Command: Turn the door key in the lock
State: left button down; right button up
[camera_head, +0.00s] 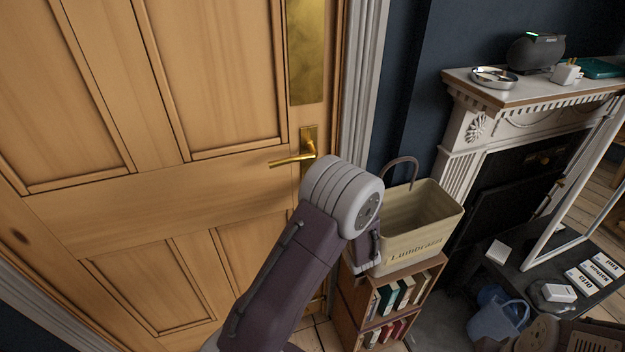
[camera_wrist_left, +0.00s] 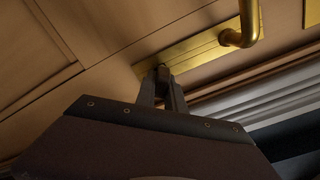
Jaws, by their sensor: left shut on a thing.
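The wooden door (camera_head: 160,215) fills the left of the head view. It has a brass lever handle (camera_head: 292,160) on a brass lock plate (camera_head: 308,135). In the left wrist view the lever handle (camera_wrist_left: 247,25) and lock plate (camera_wrist_left: 195,48) are at the top. My left gripper (camera_wrist_left: 163,76) is shut at the lower end of the lock plate, on a small thing at the keyhole, most likely the key. The fingers almost wholly hide the key. In the head view my arm covers the gripper and the lock below the handle.
A cream basket (camera_head: 425,222) stands on a small bookcase (camera_head: 342,300) just right of my arm. A white fireplace mantel (camera_head: 500,92) and a dark low table (camera_head: 540,280) with small boxes are further right. The door frame (camera_head: 365,75) is close to the lock.

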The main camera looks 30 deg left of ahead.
pick_arm(q)
jog(key=shift+f+m, duration=0.2)
jog(key=shift+m, duration=0.1)
jog(key=shift+r+m+p, duration=0.1)
jog(key=shift+m+p, duration=0.2)
jog(key=shift+m, duration=0.1)
jog(key=m+p, duration=0.1)
jog(key=m, duration=0.1)
jog(key=shift+s+a+m, duration=0.1)
jog(key=shift+m, duration=0.2)
jog(key=shift+a+f+m+p, duration=0.1)
jog(key=shift+f+m+p, duration=0.3)
jog(key=shift+m, duration=0.5)
